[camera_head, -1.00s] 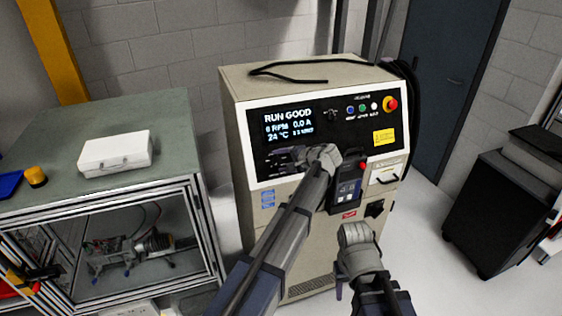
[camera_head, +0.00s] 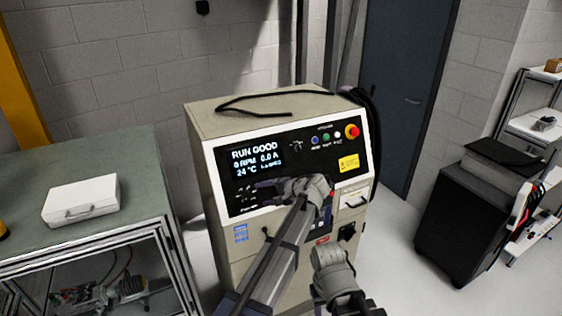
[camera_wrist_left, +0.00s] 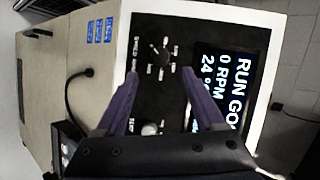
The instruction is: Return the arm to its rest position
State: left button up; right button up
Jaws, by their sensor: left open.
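My left arm (camera_head: 275,255) reaches up from the bottom to the front of the beige test cabinet (camera_head: 235,115). My left gripper (camera_head: 262,190) is at the lower left of the black control panel (camera_head: 228,160), jaws open and pointing left. In the left wrist view its two fingers (camera_wrist_left: 159,78) stand apart with nothing between them, facing the panel and a black knob (camera_wrist_left: 160,54). I cannot tell whether they touch the panel. My right arm's wrist (camera_head: 335,272) is low at the bottom; its jaws do not show clearly.
The display (camera_head: 258,160) reads RUN GOOD, 0 RPM. A red-topped button (camera_head: 352,131) is at the panel's upper right. A green bench (camera_head: 110,160) with a white case (camera_head: 82,200) stands left. A black cart (camera_head: 470,210) stands right, with open floor between.

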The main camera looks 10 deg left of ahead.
pick_arm(q)
jog(key=s+a+f+n+g+h, duration=0.2)
jog(key=s+f, duration=0.2)
jog(key=s, duration=0.3)
jog(key=s+a+f+n+g+h, duration=0.1)
jog(key=s+a+f+h, duration=0.15)
jog(key=s, duration=0.45)
jog(key=s+d+f+n+g+h, duration=0.1)
jog(key=s+d+f+n+h, duration=0.15)
jog(key=s, duration=0.45)
jog(key=s+d+f+n+g+h, duration=0.1)
jog(key=s+f+h, duration=0.15)
jog(key=s, duration=0.55)
jog(key=s+d+f+m+b, duration=0.4)
jog(key=d+f+b, duration=0.7)
jog(key=f+b, duration=0.1)
jog(key=shift+s+f+g+b, duration=0.25)
jog(key=shift+s+g+b, duration=0.15)
jog(key=shift+b, duration=0.25)
jog(key=shift+w, duration=0.1)
